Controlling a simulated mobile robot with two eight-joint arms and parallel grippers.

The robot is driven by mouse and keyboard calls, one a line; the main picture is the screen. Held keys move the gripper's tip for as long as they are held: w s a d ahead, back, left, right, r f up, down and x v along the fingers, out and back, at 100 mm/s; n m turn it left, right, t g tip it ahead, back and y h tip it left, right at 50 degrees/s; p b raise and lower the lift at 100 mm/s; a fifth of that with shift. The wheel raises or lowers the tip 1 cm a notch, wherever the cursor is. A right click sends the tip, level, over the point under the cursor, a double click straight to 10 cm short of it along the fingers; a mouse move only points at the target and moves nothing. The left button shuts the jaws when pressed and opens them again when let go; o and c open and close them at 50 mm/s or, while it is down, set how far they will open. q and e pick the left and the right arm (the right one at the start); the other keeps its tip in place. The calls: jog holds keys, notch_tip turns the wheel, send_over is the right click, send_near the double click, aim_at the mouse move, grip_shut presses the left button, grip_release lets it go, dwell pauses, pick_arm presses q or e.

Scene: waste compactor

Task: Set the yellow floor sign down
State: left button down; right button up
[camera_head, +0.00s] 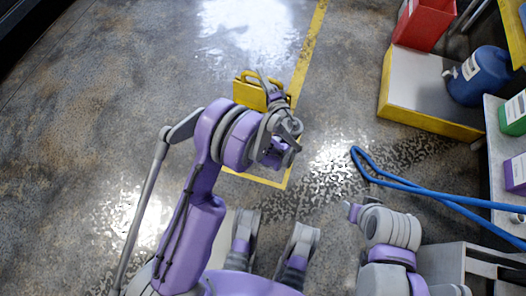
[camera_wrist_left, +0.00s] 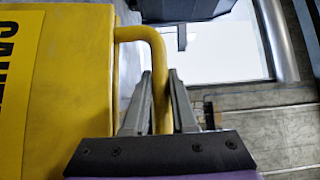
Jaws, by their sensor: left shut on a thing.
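The yellow floor sign (camera_head: 249,93) is upper centre in the head view, partly hidden behind my left wrist. In the left wrist view the sign (camera_wrist_left: 62,80) fills the left side, with dark lettering on its face and a yellow bar handle (camera_wrist_left: 155,60). My left gripper (camera_wrist_left: 160,100) has its two fingers on either side of the handle and is shut on it. The left gripper (camera_head: 268,82) also shows at the sign's top in the head view. Whether the sign touches the floor I cannot tell. My right arm is at the lower right, and its gripper's fingers cannot be made out clearly.
A yellow line (camera_head: 309,45) is painted on the floor beside the sign. The floor at left is clear.

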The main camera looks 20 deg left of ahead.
aim_at(263, 94)
pick_arm(q)
jog(key=shift+n+g+y, duration=0.4)
jog(key=shift+g, duration=0.1)
notch_tip(263, 94, down, 9)
jog(key=shift+d+f+b, duration=0.1)
jog(key=shift+f+b, duration=0.05)
jog(key=shift+b, duration=0.85)
jog(key=shift+f+b, duration=0.6)
jog(key=shift+f, duration=1.75)
jog(key=c, duration=0.7)
grip_release()
